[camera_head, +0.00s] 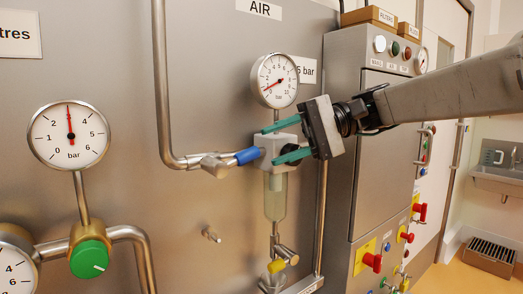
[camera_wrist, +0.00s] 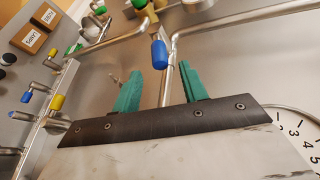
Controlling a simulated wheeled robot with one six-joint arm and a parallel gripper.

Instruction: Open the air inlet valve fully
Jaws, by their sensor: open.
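The air inlet valve (camera_head: 215,165) sits on the steel pipe below the AIR sign, left of the pressure regulator. Its blue handle (camera_head: 247,155) points right, roughly in line with the horizontal pipe. In the wrist view the blue handle (camera_wrist: 159,54) appears between and beyond the two green fingertips. My gripper (camera_head: 272,146) is open, with its fingers pointing left in front of the regulator, just right of the handle. It shows empty in the wrist view (camera_wrist: 160,78). Whether a finger touches the regulator or handle cannot be told.
A round gauge (camera_head: 274,80) sits just above my gripper, and a clear filter bowl (camera_head: 276,197) hangs below. A yellow-handled valve (camera_head: 276,266) is lower down. A steel control cabinet (camera_head: 372,150) stands right, under my arm. A green knob (camera_head: 90,259) and another gauge (camera_head: 68,135) are left.

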